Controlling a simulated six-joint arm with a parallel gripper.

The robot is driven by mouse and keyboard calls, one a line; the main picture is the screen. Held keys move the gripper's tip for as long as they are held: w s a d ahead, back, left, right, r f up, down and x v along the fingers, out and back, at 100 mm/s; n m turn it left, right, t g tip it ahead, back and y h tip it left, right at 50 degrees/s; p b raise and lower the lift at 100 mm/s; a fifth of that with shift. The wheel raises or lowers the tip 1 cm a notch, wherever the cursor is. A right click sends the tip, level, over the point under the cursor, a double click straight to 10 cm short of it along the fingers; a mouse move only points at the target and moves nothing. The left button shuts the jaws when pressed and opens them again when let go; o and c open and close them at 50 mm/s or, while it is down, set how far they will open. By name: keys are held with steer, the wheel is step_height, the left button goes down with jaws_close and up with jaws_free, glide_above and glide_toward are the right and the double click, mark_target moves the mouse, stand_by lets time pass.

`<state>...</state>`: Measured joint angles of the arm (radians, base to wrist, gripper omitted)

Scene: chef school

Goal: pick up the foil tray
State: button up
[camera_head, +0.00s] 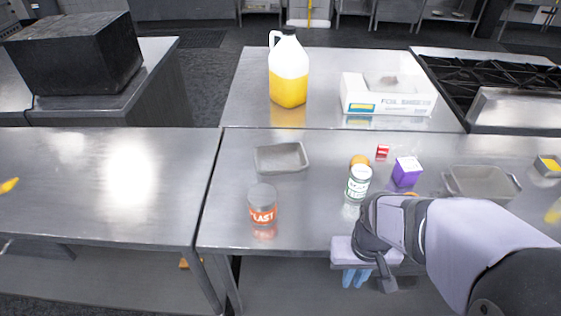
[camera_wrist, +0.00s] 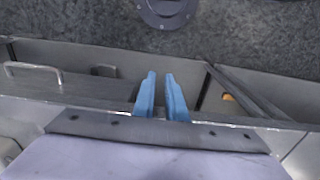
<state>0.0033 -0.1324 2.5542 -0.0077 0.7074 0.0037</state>
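A grey, shallow rectangular tray (camera_head: 281,158) sits on the steel counter, left of centre. A second, similar grey tray (camera_head: 480,184) with side handles sits at the right, beyond my arm. I cannot tell from the pictures which one is the foil tray. My gripper (camera_head: 355,278) points down in front of the counter's near edge, well apart from both trays. Its blue fingers show in the wrist view (camera_wrist: 160,92) with a narrow gap and nothing between them. No tray shows in the wrist view.
A can (camera_head: 262,205), a white-and-green jar (camera_head: 359,183), a purple box (camera_head: 407,172) and a small red box (camera_head: 382,151) stand on the counter (camera_head: 315,215). Behind are a yellow jug (camera_head: 288,70) and a foil sheets box (camera_head: 388,95).

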steer(key=w+d+r+t, duration=0.1)
steer(key=w+d, duration=0.1)
steer(key=w, duration=0.3)
steer(key=w+d+r+t+h, duration=0.1)
steer(key=w+d+t, duration=0.1)
steer(key=w, duration=0.3)
steer(key=w+d+r+t, duration=0.1)
steer(key=w+d+r, duration=0.1)
steer(key=w, duration=0.2)
steer(key=shift+w+d+m+t, duration=0.2)
steer(key=shift+w+m+t, duration=0.1)
steer(key=shift+w+m, duration=0.1)
steer(key=w+d+r+t, duration=0.2)
steer(key=w+r+t, duration=0.15)
steer(key=w, duration=0.45)
steer(key=w+d+r+t, duration=0.2)
steer(key=w+r+t, duration=0.15)
steer(key=w, duration=0.55)
steer(key=n+t+y+b, duration=0.1)
steer(key=y+b, duration=0.3)
steer(key=y, duration=0.1)
glide_toward(303, 153)
steer(key=shift+s+d, duration=0.35)
steer(key=shift+s, duration=0.4)
steer(key=shift+a, duration=0.2)
steer(key=shift+p+x, duration=1.05)
steer(key=shift+x, duration=2.25)
steer(key=shift+w, duration=0.1)
steer(key=shift+p+x, duration=1.2)
steer(key=shift+x, duration=1.35)
